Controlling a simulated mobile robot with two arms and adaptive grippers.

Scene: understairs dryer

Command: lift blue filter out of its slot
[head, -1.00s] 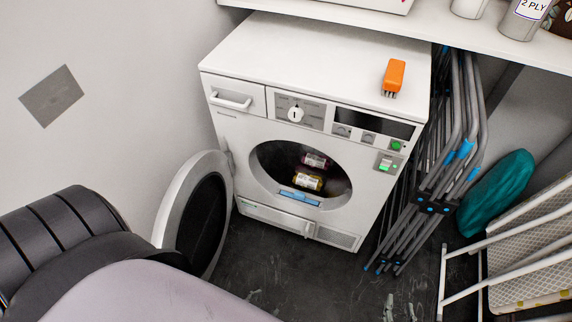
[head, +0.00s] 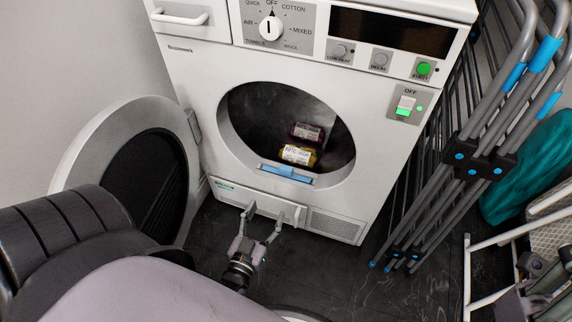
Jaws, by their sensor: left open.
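The blue filter (head: 286,173) sits in its slot at the lower rim of the dryer's round opening. Only its upper blue edge shows. The white dryer (head: 200,75) has its round door (head: 75,165) swung open to the left. My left gripper (head: 264,216) is below the filter and a little to its left, in front of the dryer's bottom panel. Its two fingers are spread and empty, apart from the filter. What seems to be part of my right gripper (head: 535,290) shows at the bottom right edge; its fingers cannot be made out clearly.
A red can (head: 308,132) and a yellow can (head: 298,155) lie inside the drum behind the filter. A folded grey rack with blue joints (head: 470,150) stands close on the dryer's right. A teal bag (head: 530,170) is beyond it. Dark floor (head: 330,270) lies clear in front.

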